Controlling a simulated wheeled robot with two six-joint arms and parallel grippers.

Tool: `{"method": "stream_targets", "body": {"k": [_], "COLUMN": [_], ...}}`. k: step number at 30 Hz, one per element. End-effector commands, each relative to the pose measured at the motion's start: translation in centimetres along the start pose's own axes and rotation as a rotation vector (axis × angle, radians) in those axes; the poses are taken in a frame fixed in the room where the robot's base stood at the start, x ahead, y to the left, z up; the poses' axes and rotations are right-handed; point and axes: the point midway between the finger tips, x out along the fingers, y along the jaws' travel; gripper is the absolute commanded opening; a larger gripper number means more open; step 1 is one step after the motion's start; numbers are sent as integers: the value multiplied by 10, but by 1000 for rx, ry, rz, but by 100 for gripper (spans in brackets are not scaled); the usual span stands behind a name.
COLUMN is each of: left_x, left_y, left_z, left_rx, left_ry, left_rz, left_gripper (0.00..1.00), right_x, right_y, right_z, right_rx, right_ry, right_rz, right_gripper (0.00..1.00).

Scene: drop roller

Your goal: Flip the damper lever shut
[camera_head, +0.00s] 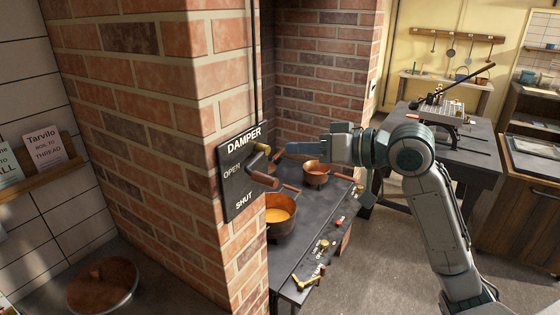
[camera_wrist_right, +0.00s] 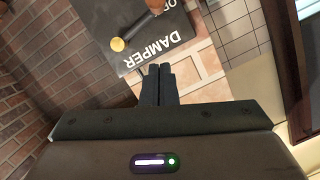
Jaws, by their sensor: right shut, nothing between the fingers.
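The dark damper plate (camera_head: 229,198) is on the corner of the brick column, lettered DAMPER, OPEN and SHUT from top to bottom. Its lever has a brass knob (camera_head: 262,147) near the top and a brown handle (camera_head: 262,180) lower down, right of and between the OPEN and SHUT words. The wrist view shows the plate (camera_wrist_right: 102,18), knob (camera_wrist_right: 118,44) and part of the handle (camera_wrist_right: 155,5), cut off by the top edge. My right gripper (camera_head: 281,153) is shut and empty, right of the lever; its fingertips (camera_wrist_right: 158,72) appear apart from the knob. My left gripper is out of view.
A dark stove (camera_head: 318,210) stands below my right gripper, with an orange-filled pot (camera_head: 281,228) and a smaller copper pan (camera_head: 316,173). The brick column (camera_head: 170,130) bounds the left side. A lidded pot (camera_head: 103,284) stands at lower left. Open floor lies at lower right.

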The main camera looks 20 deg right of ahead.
Motion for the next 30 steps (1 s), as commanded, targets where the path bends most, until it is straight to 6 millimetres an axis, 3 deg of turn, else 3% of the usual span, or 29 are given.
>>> {"method": "stream_targets", "body": {"k": [10,19,30], "left_x": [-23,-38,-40], "left_y": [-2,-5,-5], "left_z": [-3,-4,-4], "left_rx": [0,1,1], "left_ry": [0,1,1], "left_rz": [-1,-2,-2], "left_gripper": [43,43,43], "right_x": [36,44,46], "right_y": [-3,-1,0], "right_z": [-2,30,39], "right_rx": [6,3,0], "right_ry": [-1,-4,0], "right_rz": [-5,0,0], "right_gripper": [0,0,0]}}
